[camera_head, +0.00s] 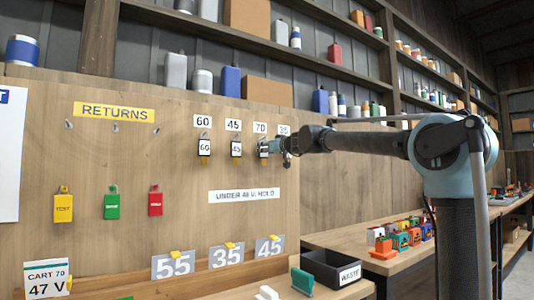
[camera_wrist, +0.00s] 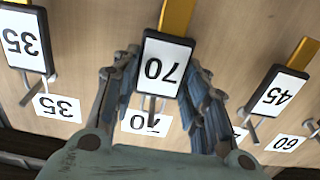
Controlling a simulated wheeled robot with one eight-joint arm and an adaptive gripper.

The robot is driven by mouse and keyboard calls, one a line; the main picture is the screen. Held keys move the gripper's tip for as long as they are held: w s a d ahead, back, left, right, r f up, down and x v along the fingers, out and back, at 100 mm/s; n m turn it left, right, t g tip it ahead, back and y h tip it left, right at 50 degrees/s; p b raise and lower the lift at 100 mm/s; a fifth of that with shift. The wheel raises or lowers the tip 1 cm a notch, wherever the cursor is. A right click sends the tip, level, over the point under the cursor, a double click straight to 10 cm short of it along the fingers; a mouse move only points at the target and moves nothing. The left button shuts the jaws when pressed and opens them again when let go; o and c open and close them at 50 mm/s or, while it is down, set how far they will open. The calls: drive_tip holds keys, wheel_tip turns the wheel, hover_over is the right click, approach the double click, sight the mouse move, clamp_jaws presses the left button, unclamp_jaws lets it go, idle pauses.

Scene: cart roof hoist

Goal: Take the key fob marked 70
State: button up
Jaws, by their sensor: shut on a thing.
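The black-framed key fob marked 70 (camera_wrist: 162,65) shows upside down in the middle of the wrist view, with a yellow tab. My gripper (camera_wrist: 161,76) has one finger on each side of the fob and is shut on it. The fob's peg shows at its edge, so it appears to be still at its hook. In the head view my gripper (camera_head: 278,147) is at the board under the 70 label (camera_head: 260,127) and hides most of the fob.
Fob 35 (camera_wrist: 25,42) and fob 45 (camera_wrist: 282,90) hang close on either side. Fob 60 (camera_head: 204,147) hangs farther left in the head view. Yellow, green and red tags hang lower on the board (camera_head: 180,240). A WASTE bin (camera_head: 322,265) stands on the bench at right.

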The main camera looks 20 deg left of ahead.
drive_tip(key=c, duration=0.3)
drive_tip(key=shift+r, duration=0.35)
drive_tip(key=shift+d, duration=0.1)
drive_tip(key=s+d, duration=0.1)
drive_tip(key=s+d+r, duration=0.1)
drive_tip(key=s+d, duration=0.1)
drive_tip(key=shift+d+r, duration=0.1)
drive_tip(key=shift+d, duration=0.1)
idle(1.1)
drive_tip(key=v, duration=0.5)
idle(0.6)
